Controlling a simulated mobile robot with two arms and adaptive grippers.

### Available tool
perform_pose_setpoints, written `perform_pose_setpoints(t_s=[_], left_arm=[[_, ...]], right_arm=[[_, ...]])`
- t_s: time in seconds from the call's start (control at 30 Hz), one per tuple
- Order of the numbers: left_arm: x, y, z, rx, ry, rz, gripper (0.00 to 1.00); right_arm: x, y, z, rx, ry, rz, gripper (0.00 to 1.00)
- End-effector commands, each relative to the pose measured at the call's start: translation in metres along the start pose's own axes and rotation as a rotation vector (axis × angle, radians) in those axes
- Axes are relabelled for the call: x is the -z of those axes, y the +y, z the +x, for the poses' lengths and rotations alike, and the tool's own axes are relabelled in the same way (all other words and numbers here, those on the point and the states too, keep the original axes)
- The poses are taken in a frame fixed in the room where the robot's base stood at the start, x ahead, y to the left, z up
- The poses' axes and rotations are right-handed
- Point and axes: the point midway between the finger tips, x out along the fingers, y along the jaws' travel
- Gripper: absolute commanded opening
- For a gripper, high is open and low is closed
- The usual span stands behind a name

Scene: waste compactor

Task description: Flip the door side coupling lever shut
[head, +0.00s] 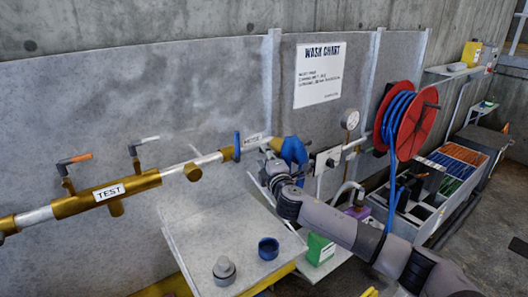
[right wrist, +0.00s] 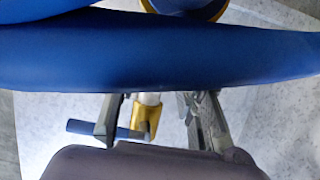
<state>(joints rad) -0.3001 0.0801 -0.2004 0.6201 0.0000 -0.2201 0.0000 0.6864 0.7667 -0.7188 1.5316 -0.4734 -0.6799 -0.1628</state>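A brass coupling (head: 231,153) with an upright blue lever (head: 237,145) sits on the wall pipe, left of the "HOSE" label. Contact cannot be told. Which lever is the door side one is unclear. My left gripper is out of view.
A thick blue hose (right wrist: 200,55) crosses close in front of the fingers. A red hose reel (head: 410,122) and gauge (head: 350,119) are right of the pipe end. A grey bench (head: 205,225) with a blue cap (head: 268,247) stands below.

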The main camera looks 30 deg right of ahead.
Motion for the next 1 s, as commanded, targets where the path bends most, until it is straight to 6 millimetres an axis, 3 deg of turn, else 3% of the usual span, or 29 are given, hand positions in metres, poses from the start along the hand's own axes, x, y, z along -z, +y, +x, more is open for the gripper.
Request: perform_pose_setpoints(t_s=[0.2,0.53,1.0], left_arm=[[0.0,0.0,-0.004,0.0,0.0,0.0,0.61],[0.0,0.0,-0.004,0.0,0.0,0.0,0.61],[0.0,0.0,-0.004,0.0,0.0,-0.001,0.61]], right_arm=[[0.0,0.0,0.017,0.001,0.0,0.002,0.37],[0.0,0.0,0.019,0.001,0.001,0.001,0.37],[0.0,-0.001,0.019,0.001,0.0,0.001,0.05]])
